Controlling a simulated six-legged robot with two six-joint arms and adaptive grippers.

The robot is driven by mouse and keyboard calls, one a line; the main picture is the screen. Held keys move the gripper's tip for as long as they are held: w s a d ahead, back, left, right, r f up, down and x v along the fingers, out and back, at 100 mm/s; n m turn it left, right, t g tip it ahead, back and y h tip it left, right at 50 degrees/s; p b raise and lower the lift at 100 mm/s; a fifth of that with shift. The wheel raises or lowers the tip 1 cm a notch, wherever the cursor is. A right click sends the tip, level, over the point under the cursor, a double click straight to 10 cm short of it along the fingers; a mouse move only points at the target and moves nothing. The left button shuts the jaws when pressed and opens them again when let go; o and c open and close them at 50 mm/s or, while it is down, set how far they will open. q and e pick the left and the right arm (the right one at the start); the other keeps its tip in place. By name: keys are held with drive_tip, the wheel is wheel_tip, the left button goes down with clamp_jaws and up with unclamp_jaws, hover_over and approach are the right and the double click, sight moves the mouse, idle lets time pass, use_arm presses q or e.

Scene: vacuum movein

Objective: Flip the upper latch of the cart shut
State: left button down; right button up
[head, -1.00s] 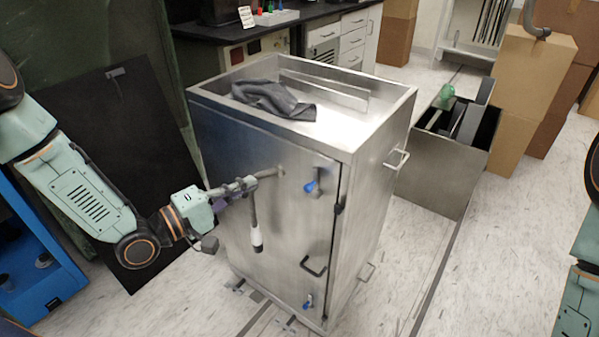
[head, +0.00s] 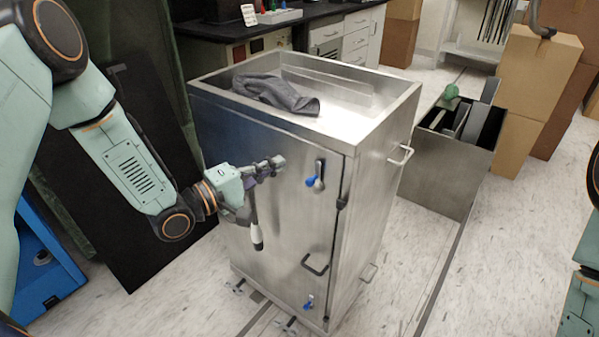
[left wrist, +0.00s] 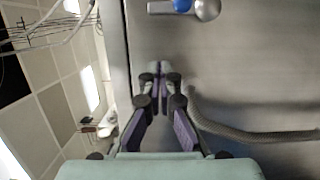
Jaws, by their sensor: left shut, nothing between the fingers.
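The steel cart (head: 285,215) stands upright in the middle of the head view. Its upper latch (head: 317,181), a metal piece with a blue part, is near the top right of the door. It also shows at the top of the left wrist view (left wrist: 196,8). My left gripper (head: 279,161) is shut and empty, left of the latch and slightly higher. In the left wrist view its fingertips (left wrist: 160,70) are together in front of the door, apart from the latch. Whether they touch the door I cannot tell. My right gripper is out of view.
A dark rod with a white end (head: 257,236) hangs below my left gripper. The door has a lower blue latch (head: 308,302) and a dark handle (head: 315,264). A grey cloth (head: 275,95) lies on top. An open metal bin (head: 450,175) stands to the right.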

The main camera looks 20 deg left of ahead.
sight(312, 161)
use_arm(q)
drive_tip(key=x, duration=0.2)
drive_tip(key=shift+w+d+f+b, duration=0.1)
drive_tip(key=shift+w+d+b, duration=0.1)
drive_tip(key=shift+w+b, duration=0.15)
drive_tip(key=d, duration=0.1)
drive_tip(key=d+b, duration=0.1)
drive_tip(key=d, duration=0.1)
drive_tip(key=shift+s+d, duration=0.1)
drive_tip(key=shift+s, duration=0.25)
drive_tip(key=shift+s+d, duration=0.25)
drive_tip(key=shift+d, duration=0.1)
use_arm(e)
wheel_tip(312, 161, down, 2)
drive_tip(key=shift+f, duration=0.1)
use_arm(q)
drive_tip(key=shift+w, duration=0.1)
